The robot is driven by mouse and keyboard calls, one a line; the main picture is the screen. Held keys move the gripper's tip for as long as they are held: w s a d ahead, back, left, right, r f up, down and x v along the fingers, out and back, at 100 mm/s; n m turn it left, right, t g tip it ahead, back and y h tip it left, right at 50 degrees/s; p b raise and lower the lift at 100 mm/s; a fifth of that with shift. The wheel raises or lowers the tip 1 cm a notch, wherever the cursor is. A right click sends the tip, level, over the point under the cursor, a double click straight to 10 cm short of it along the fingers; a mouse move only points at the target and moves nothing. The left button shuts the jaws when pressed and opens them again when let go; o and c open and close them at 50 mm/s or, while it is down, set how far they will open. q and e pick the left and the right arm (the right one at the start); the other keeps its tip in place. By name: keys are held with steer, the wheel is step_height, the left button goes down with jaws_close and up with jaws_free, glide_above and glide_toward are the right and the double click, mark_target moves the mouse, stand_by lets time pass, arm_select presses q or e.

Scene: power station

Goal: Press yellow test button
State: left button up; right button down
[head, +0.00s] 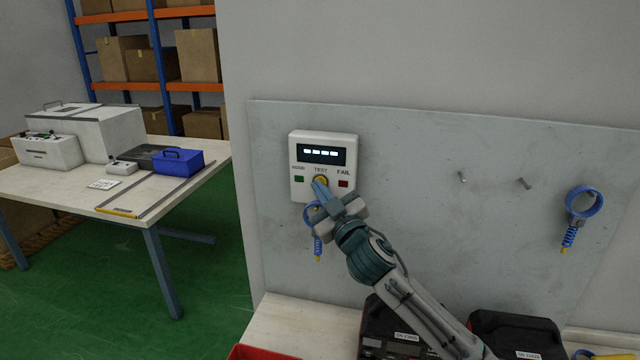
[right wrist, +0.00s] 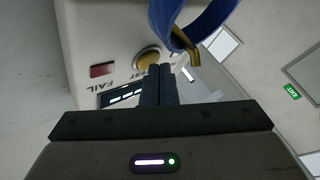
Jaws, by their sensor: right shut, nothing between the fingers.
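The yellow test button (head: 321,181) is in the lower middle of a white tester box (head: 299,146) on the grey wall panel. The box has a dark display with white marks, a green light at left and a red one at right. My right gripper (head: 319,184) is shut and empty, its fingertips over the lower part of the button. In the right wrist view the button (right wrist: 147,59) shows just beyond the closed fingertips (right wrist: 158,70). I cannot tell whether they touch. My left gripper is not in view.
A blue wrist strap (head: 309,215) hangs just below the tester, close to my right gripper, and looms near the fingers in the wrist view. Another strap (head: 583,203) hangs at right, past two bare pegs. Black cases (head: 515,335) stand on the bench below. A table (head: 200,172) is at left.

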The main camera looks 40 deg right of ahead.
steer(key=shift+w+d, duration=0.1)
stand_by(0.5)
steer(key=shift+s+a, duration=0.5)
steer(key=shift+a, duration=0.1)
steer(key=s+a+p, duration=0.1)
steer(key=s+a, duration=0.2)
steer(key=shift+s+a, duration=0.15)
steer(key=shift+a, duration=0.25)
steer(key=shift+f, duration=0.1)
stand_by(0.8)
